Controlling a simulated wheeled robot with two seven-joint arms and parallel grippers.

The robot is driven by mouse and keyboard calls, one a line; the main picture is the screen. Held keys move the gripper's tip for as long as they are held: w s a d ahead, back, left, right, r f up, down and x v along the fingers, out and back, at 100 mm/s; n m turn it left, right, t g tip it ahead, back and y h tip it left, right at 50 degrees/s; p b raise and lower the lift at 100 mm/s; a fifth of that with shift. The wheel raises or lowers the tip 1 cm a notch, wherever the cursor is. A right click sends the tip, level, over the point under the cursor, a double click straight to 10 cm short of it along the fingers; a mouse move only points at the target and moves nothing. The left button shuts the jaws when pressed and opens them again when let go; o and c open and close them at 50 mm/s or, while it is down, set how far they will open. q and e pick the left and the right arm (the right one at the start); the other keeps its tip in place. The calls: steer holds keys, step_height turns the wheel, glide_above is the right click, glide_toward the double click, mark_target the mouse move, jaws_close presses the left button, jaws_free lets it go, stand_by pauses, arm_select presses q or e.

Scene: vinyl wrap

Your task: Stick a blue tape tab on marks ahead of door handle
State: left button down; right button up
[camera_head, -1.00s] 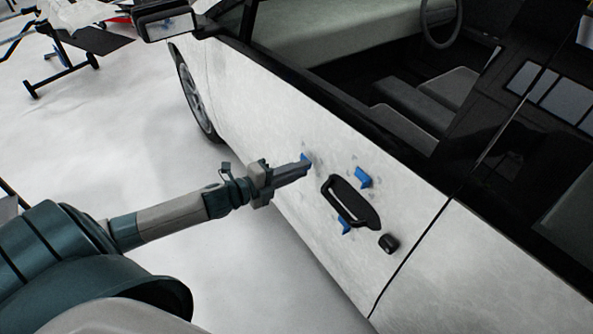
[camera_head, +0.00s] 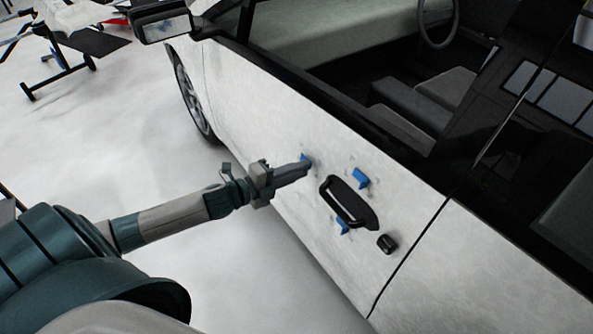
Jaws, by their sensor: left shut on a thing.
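My left gripper (camera_head: 302,170) is shut on a blue tape tab (camera_head: 306,158) at the white car door, ahead of the black door handle (camera_head: 349,203). Only a small part of this tab shows past the fingertips; I cannot tell whether it touches the door. A second blue tab (camera_head: 360,178) is on the door above the handle, and a third (camera_head: 343,226) is below it. The grey marks on the door around the handle are faint, and the gripper partly hides the area ahead of it. My right gripper is not in view.
The white car door (camera_head: 262,120) slopes across the view, with an open window above it. A black lock knob (camera_head: 387,243) sits behind the handle. The side mirror (camera_head: 165,27) is at the upper left.

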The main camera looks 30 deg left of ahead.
arm_select(q)
steer(key=shift+w+d+f, duration=0.1)
steer(key=shift+w+d, duration=0.05)
steer(key=shift+w, duration=0.25)
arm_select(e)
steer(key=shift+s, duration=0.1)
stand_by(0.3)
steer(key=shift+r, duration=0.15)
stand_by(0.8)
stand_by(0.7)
arm_select(q)
steer(key=c, duration=1.6)
jaws_free()
steer(key=shift+w+d, duration=0.1)
steer(key=shift+o, duration=0.2)
